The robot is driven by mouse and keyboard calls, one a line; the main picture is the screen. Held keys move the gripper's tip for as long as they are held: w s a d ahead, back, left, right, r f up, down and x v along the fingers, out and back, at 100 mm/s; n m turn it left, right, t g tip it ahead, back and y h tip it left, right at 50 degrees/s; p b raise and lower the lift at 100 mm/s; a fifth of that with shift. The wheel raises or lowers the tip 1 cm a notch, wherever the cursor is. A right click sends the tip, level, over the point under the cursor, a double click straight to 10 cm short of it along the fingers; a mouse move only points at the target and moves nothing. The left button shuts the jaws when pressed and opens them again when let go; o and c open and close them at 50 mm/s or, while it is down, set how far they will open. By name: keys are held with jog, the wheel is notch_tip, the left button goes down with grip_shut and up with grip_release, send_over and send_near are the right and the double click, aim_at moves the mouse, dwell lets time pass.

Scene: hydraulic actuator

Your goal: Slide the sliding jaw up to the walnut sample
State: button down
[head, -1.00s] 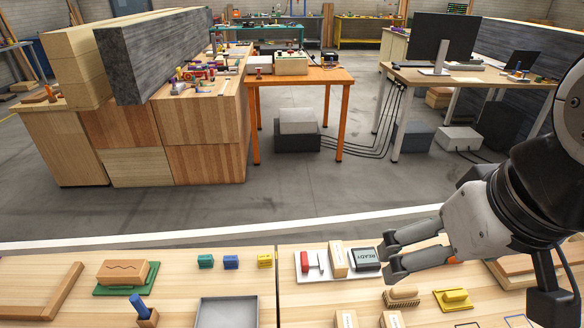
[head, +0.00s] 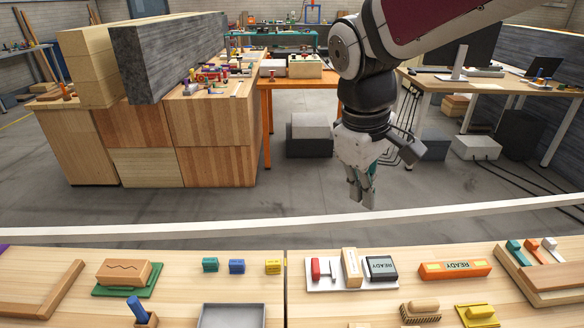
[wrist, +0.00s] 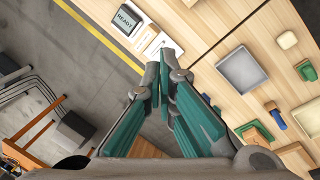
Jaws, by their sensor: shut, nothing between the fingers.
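My gripper (head: 362,198) hangs in the head view with its fingers pointing down, beyond the bench's far edge. Its fingers are together and empty; in the wrist view the gripper (wrist: 164,75) shows teal pads. Nearest it is a white plate (head: 345,287) bearing a red piece (head: 316,270), a thin grey piece, an upright tan block (head: 352,268) and a dark READY box (head: 381,268). The READY box also shows in the wrist view (wrist: 127,18). I cannot tell which pieces are the sliding jaw and the walnut sample. My gripper touches none of them.
An orange READY bar (head: 455,270) lies to the right, with a wooden brush (head: 420,311) and a yellow block (head: 478,315) in front. Small coloured blocks, a grey tray (head: 231,306) and a sanding block (head: 124,272) lie left. A white rail (head: 250,226) runs behind the bench.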

jog(key=w+a+f+n+g+h+b, duration=0.1)
jog(key=w+a+f+n+b, duration=0.15)
jog(key=w+a+f, duration=0.55)
jog(key=w+a+f+n+h+b, duration=0.1)
jog(key=w+a+f+n, duration=0.2)
jog(key=f, duration=0.8)
jog(key=w+a+f+n+g+h+b, duration=0.15)
jog(key=w+a+f+n, duration=0.35)
jog(key=f, duration=0.5)
jog(key=b, duration=0.1)
send_near(306, 272)
jog(key=shift+m+t+y, duration=0.35)
jog(key=shift+t+y, duration=0.1)
jog(key=f, duration=0.1)
jog(key=a+f, duration=0.1)
jog(key=f, duration=0.1)
jog(key=s+f, duration=0.1)
jog(key=shift+a+f, duration=0.2)
jog(key=shift+f, duration=0.05)
jog(key=d, duration=0.2)
jog(key=shift+d+r, duration=0.25)
jog(key=shift+d, duration=0.05)
jog(key=shift+w+d, duration=0.1)
jog(key=shift+d, duration=0.55)
